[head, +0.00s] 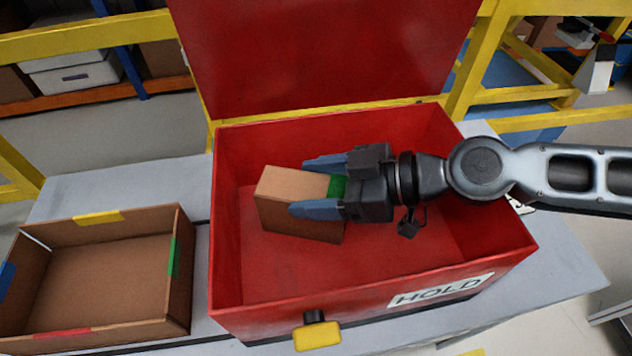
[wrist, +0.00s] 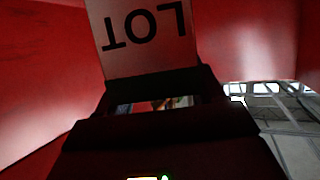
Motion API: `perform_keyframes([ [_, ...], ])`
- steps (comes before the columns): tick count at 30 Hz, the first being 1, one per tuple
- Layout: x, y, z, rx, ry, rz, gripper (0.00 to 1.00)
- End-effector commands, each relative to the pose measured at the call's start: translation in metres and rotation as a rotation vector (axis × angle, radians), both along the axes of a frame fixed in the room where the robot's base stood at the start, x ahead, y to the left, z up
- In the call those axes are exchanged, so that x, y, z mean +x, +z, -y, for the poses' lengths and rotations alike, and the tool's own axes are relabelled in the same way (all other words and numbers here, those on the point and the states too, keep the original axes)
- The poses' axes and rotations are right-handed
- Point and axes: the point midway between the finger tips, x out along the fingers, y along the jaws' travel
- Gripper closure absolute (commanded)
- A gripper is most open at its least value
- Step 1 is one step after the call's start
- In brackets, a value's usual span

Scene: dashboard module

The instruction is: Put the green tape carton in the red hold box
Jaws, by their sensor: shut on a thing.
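The green tape carton (head: 297,200) is a brown cardboard box with a strip of green tape at its right end. My gripper (head: 318,187) is shut on it, with one blue finger on each side. The carton is within the walls of the red hold box (head: 255,326), left of its middle. I cannot tell whether the carton touches the box floor. The box's lid (head: 325,60) stands open at the back. In the wrist view, a pale panel printed "LOT" (wrist: 143,35) shows ahead of the gripper, with red walls around it.
An open, empty cardboard tray (head: 100,285) with coloured tape marks stands left of the red box on the grey table (head: 130,185). A yellow latch (head: 317,335) is on the box front. Yellow rails (head: 80,42) run behind.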

Motion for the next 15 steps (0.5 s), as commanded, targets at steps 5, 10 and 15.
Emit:
perform_keyframes([
  [5, 0.0001, -0.0017, 0.0002, 0.0, 0.0, 0.0, 0.22],
  [10, 0.0001, -0.0016, 0.0001, 0.0, 0.0, 0.0, 0.07],
  [15, 0.0001, -0.0015, 0.0001, 0.0, 0.0, -0.001, 0.07],
])
